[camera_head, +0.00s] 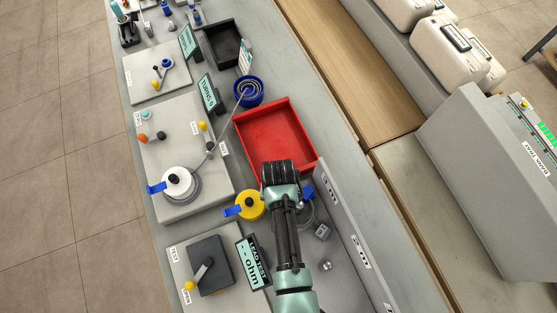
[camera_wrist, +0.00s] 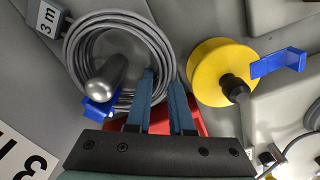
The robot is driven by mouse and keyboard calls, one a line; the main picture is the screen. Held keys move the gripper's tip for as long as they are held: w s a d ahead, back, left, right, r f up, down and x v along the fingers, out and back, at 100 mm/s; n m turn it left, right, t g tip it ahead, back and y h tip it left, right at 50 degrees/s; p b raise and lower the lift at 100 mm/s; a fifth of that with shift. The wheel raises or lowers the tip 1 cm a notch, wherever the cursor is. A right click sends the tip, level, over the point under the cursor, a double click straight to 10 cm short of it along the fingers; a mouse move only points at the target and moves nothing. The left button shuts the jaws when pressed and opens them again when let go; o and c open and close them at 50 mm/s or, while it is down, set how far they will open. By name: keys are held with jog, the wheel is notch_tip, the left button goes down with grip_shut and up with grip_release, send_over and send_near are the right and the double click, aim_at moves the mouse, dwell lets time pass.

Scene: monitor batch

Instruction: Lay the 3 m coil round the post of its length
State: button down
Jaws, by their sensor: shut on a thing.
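A grey coil with a tag that reads 3 m (camera_wrist: 47,18) shows in the wrist view (camera_wrist: 160,42). Part of it shows in the head view beside my arm (camera_head: 311,214). My gripper (camera_wrist: 162,82) is shut on the coil's near right side, with strands between the blue fingers. A silver round-topped post (camera_wrist: 105,82) shows inside the ring, left of the fingers. I cannot tell how high the coil sits on or over it. A blue clip (camera_wrist: 98,107) is by the post's foot. In the head view my wrist hides the fingertips.
A yellow disc with a blue lever (camera_head: 250,206) stands left of my gripper. A red tray (camera_head: 273,138) lies beyond it. The grey bin's wall (camera_head: 350,235) carries length labels. Another silver ball-topped post (camera_head: 326,266) stands in the bin. A lead test display (camera_head: 253,263) stands left of my arm.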

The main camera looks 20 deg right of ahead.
jog(key=shift+f, duration=0.2)
jog(key=c, duration=0.7)
grip_release()
notch_tip(320, 180, up, 13)
